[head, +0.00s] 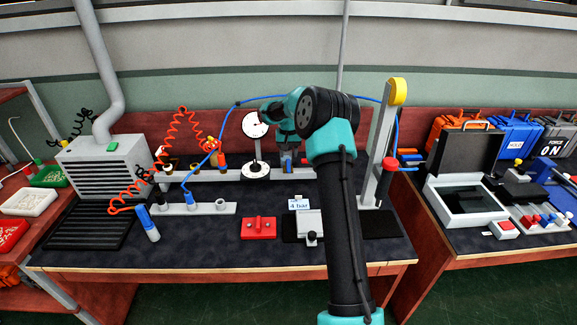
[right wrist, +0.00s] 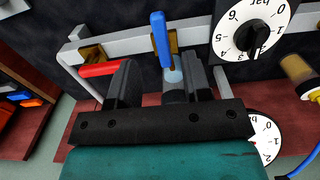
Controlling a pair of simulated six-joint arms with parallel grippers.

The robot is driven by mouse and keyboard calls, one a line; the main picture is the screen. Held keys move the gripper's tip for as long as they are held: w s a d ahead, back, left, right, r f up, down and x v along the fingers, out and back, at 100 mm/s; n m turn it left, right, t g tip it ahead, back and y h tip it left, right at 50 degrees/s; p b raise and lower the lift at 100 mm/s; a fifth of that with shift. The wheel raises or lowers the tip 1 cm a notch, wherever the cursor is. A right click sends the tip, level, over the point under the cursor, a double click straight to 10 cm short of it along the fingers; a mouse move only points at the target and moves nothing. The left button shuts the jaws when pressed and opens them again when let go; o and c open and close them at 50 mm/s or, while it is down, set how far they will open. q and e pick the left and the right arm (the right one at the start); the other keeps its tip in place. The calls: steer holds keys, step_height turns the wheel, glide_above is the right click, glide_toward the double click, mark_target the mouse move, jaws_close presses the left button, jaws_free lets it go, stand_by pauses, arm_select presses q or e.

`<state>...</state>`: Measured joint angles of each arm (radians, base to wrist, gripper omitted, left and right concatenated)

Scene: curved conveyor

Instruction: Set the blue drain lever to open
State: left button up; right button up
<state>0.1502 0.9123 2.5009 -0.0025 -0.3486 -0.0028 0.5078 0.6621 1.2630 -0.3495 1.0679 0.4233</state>
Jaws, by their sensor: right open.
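The blue drain lever (right wrist: 160,40) shows in the right wrist view, standing nearly upright in the picture, leaning slightly left, in front of a brass fitting. A pale blue and grey rounded part (right wrist: 174,84) sits at its lower end. My right gripper (right wrist: 161,72) is open, with one dark finger on each side of the lever's lower end; I cannot tell whether either touches it. In the head view my right gripper (head: 286,146) is at the back of the bench, right of the white dials, and partly hides the lever's area. My left gripper is not in view.
A red lever (right wrist: 98,70) lies left of the blue one on a grey rail (right wrist: 200,30). A white dial (right wrist: 254,30) is close on the right. A grey post (head: 378,150) with a yellow top stands right of my arm. A red block (head: 258,227) sits on the dark mat.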

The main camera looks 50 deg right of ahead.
mark_target(289, 166)
step_height(289, 166, down, 6)
steer(key=shift+f, duration=0.25)
steer(key=shift+c, duration=0.4)
jaws_close()
